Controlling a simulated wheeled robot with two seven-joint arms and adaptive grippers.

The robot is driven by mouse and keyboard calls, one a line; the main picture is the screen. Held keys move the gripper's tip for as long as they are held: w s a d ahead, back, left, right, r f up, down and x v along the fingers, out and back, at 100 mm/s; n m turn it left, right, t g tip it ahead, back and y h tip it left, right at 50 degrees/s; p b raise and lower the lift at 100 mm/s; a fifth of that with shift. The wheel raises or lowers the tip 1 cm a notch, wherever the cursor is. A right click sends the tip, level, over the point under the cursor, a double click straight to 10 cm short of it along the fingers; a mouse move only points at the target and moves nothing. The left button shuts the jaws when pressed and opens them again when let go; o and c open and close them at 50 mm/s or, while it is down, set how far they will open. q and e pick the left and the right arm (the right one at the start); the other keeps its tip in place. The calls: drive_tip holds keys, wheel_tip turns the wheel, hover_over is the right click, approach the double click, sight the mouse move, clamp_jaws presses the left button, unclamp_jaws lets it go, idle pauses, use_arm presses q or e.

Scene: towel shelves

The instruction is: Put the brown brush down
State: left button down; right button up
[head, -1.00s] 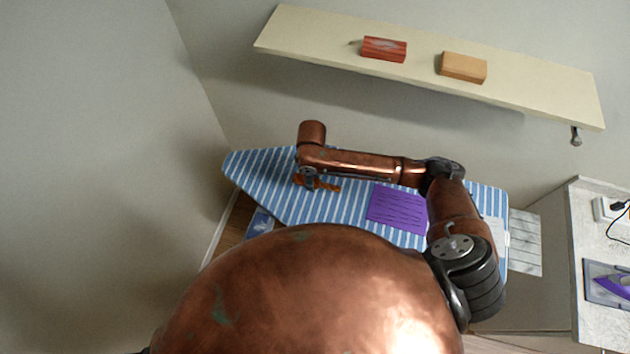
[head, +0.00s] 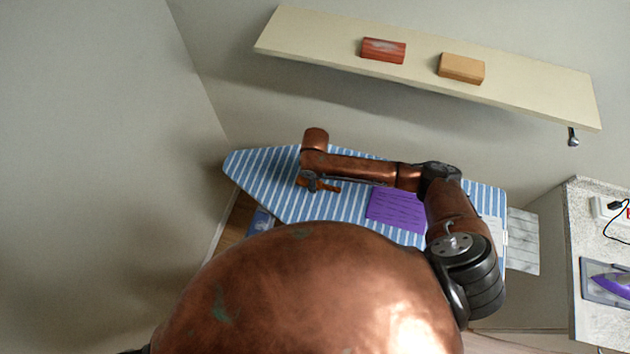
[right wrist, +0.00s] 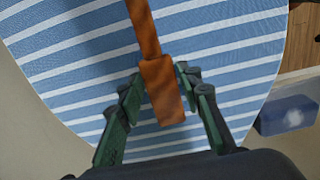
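The brown brush (right wrist: 163,88) lies between the two green fingers of my right gripper (right wrist: 160,72) in the right wrist view. The fingertips are close along both of its sides, and I see it as gripped. In the head view the brush (head: 330,187) shows low over the narrow left end of the striped ironing board (head: 265,175), with my right gripper (head: 310,182) at it. I cannot tell whether the brush touches the board. My left gripper is out of view.
A purple cloth (head: 397,210) lies on the board to the right of the brush. A wall shelf (head: 530,95) above holds a red block (head: 383,50) and a tan block (head: 461,68). A purple iron (head: 612,284) is at the right. The board's left end is clear.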

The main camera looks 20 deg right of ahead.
drive_tip(key=shift+o, duration=1.3)
wheel_tip(320, 180, up, 12)
drive_tip(key=b, duration=0.1)
drive_tip(key=shift+r, duration=0.2)
drive_tip(key=shift+a+f, duration=0.1)
